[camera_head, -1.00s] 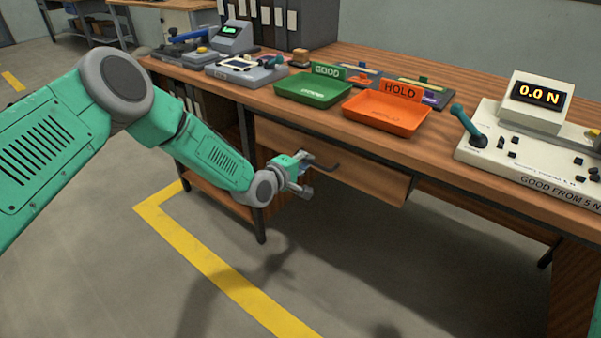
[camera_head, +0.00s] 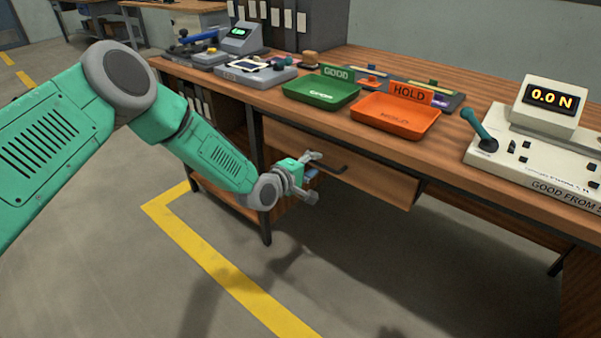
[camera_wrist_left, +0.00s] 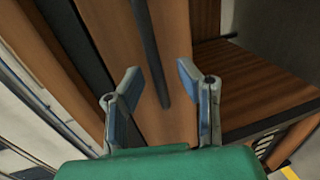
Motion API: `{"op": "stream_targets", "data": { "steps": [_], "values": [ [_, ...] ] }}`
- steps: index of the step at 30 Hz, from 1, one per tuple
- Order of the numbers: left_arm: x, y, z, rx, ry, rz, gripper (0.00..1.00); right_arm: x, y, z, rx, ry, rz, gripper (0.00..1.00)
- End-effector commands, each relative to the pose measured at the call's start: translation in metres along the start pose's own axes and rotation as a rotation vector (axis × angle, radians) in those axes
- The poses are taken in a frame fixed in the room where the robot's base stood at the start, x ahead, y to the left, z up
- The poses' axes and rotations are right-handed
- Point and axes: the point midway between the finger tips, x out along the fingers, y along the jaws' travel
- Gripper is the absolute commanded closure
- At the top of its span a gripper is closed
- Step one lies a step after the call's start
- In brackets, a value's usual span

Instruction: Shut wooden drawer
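The wooden drawer (camera_head: 372,178) is under the bench top, its front showing in the head view. I cannot tell exactly how far out it stands. Its dark bar handle (camera_head: 334,169) is on the front's left part. My left gripper (camera_head: 314,178) is at the handle, in front of the drawer. In the left wrist view, the gripper (camera_wrist_left: 158,88) has its two fingers apart. The handle (camera_wrist_left: 150,50) runs between them, with the drawer front (camera_wrist_left: 172,35) behind. No finger visibly clamps the handle. My right gripper is not in view.
The bench top (camera_head: 300,108) carries a green GOOD tray (camera_head: 320,92), an orange HOLD tray (camera_head: 396,118) and a force gauge (camera_head: 545,105). An open shelf (camera_head: 225,195) is left of the drawer, beside a bench leg (camera_head: 265,225). Floor in front is clear, with a yellow line (camera_head: 225,270).

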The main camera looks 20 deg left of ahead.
Motion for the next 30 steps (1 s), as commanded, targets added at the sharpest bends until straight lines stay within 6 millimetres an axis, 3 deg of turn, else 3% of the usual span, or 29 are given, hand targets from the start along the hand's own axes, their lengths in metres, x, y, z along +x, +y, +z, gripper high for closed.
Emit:
{"op": "stream_targets", "data": {
  "steps": [9,15,30],
  "values": [
    [-0.065,0.0,0.002,-0.002,-0.001,-0.003,0.69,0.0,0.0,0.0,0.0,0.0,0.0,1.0],
    [-0.092,-0.001,0.003,0.0,-0.003,-0.004,0.69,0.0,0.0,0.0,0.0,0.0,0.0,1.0],
    [-0.1,-0.001,0.004,0.002,-0.003,-0.003,0.69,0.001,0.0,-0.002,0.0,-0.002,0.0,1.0]
  ]
}}
